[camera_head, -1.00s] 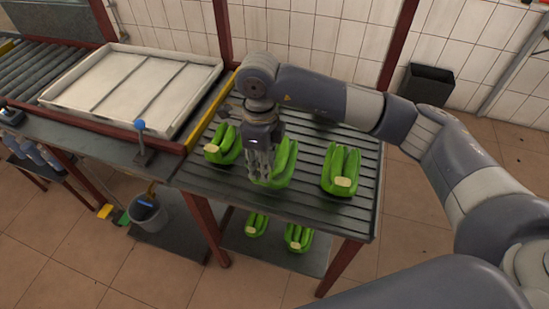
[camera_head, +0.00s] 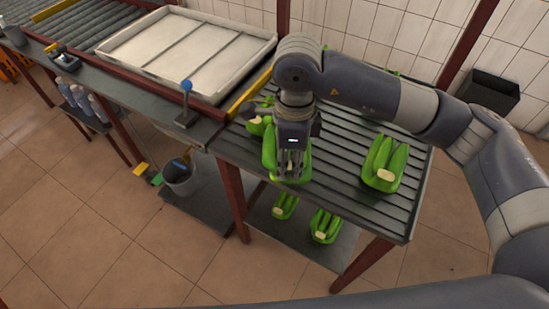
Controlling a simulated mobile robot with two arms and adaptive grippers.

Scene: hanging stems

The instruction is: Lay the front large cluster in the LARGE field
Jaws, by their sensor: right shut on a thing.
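My right gripper (camera_head: 291,172) is shut on a large green banana cluster (camera_head: 269,155), with its fingers pointing down over it. The cluster overlaps the front edge of the slatted table (camera_head: 345,197) in the picture; I cannot tell how far above the slats it is. The shallow off-white tray (camera_head: 133,65) stands on the bench to the left, empty, with thin dividers marking its fields. No label shows, so I cannot tell which field is LARGE. My left gripper is not in view.
Another cluster (camera_head: 384,166) lies at the table's right, and one (camera_head: 257,124) is partly hidden behind my gripper. Several clusters lie on the lower shelf (camera_head: 300,238). A blue-knobbed lever (camera_head: 186,88) stands in front of the tray. A yellow rail (camera_head: 248,95) edges the bench.

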